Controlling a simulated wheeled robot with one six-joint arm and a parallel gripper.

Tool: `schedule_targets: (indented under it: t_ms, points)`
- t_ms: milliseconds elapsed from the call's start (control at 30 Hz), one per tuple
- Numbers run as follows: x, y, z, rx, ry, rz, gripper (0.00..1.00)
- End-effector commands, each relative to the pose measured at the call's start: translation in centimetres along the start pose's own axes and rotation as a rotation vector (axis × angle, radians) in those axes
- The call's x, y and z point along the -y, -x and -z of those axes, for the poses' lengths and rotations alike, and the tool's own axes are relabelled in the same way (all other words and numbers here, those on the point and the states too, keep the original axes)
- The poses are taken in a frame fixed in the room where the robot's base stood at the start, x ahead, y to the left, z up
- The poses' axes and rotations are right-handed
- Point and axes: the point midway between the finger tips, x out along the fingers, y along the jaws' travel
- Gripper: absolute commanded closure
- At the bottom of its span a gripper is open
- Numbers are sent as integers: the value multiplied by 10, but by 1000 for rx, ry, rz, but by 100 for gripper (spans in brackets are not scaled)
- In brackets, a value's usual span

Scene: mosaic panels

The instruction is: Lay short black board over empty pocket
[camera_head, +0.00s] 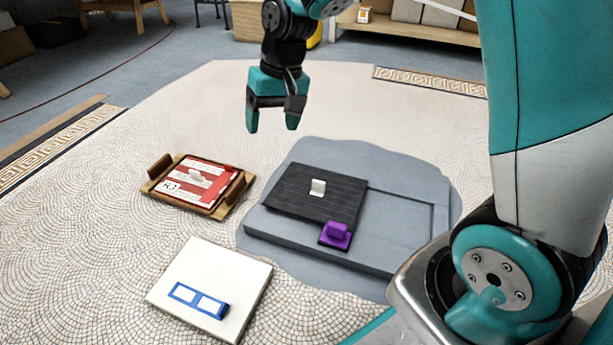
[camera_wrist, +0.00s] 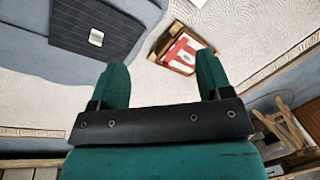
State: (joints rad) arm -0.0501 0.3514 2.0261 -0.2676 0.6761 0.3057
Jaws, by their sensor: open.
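A black board (camera_head: 290,190) with a pale knob lies on the left part of a grey slab (camera_head: 345,258). It also shows at the upper left in the wrist view (camera_wrist: 70,30). A small purple block (camera_head: 336,232) on a dark base sits at the board's front right corner. A bare recessed area (camera_head: 395,215) with a raised edge shows on the slab's right part; I cannot tell its full outline. My gripper (camera_head: 272,120) is open and empty, above and behind the board, apart from it. Its two fingers also show in the wrist view (camera_wrist: 163,68).
A wooden tray (camera_head: 240,196) holding a red and white panel (camera_head: 195,184) stands left of the slab. A white board (camera_head: 220,268) with a blue framed piece (camera_head: 198,300) lies in front. Patterned floor is free behind the slab. My arm covers the right side.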

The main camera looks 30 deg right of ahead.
Motion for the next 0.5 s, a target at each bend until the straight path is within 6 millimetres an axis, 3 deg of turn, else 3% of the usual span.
schedule_targets:
  t_ms: [33, 100, 300, 400, 500]
  points:
    - [18, 18, -28, -3, 87, 22, 28]
    - [36, 35, -67, 1, 207, 51, 28]
    - [62, 63, -172, 9, 507, 123, 28]
    - [65, 68, -207, 12, 606, 147, 28]
    - [66, 69, -228, 15, 664, 161, 28]
